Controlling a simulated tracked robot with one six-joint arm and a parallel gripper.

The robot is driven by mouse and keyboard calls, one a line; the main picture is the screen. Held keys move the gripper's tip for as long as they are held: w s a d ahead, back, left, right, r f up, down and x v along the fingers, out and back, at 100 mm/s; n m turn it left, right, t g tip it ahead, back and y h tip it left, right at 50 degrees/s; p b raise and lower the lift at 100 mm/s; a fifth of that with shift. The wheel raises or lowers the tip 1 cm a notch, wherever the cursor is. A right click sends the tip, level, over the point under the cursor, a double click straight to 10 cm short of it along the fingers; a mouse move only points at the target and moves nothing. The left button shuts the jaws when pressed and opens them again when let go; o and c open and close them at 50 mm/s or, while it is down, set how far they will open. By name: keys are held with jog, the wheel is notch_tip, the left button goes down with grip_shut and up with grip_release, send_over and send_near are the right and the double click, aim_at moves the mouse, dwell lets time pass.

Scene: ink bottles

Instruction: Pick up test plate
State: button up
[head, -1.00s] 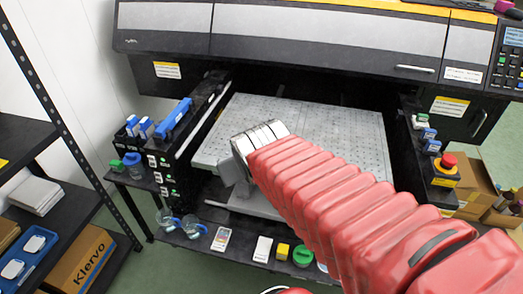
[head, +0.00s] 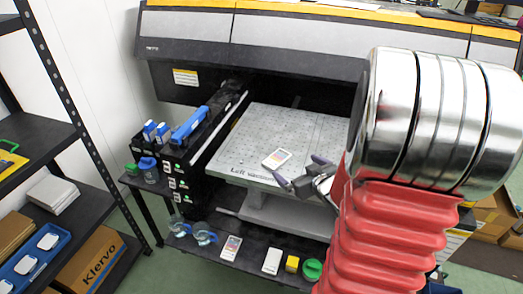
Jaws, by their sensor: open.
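A small white plate with a coloured print (head: 277,158) lies flat on the light grey perforated bed (head: 295,125) of the printer, near its front edge. My gripper (head: 297,168) is open and empty just to the right of this plate, with its fingers pointing toward it. The fingers look apart from the plate; their height above the bed is hard to tell. A similar printed plate (head: 231,248) lies on the dark lower shelf. My arm hides the right part of the bed.
The lower shelf (head: 195,246) also bears goggles (head: 204,235), a white box (head: 272,261), a yellow block (head: 292,264) and a green round item (head: 312,269). A dark ink-bottle rack (head: 185,155) borders the bed's left side. The printer's hood (head: 260,60) overhangs the back.

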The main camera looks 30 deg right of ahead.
jog(key=shift+s+d+f+t+y, duration=0.2)
jog(key=shift+s+f+t+y, duration=0.3)
jog(key=shift+s+f, duration=0.35)
jog(key=shift+s+a+f+t+y, duration=0.1)
jog(key=shift+s+f+t+y, duration=0.2)
jog(key=shift+t, duration=0.2)
jog(key=shift+r, duration=0.1)
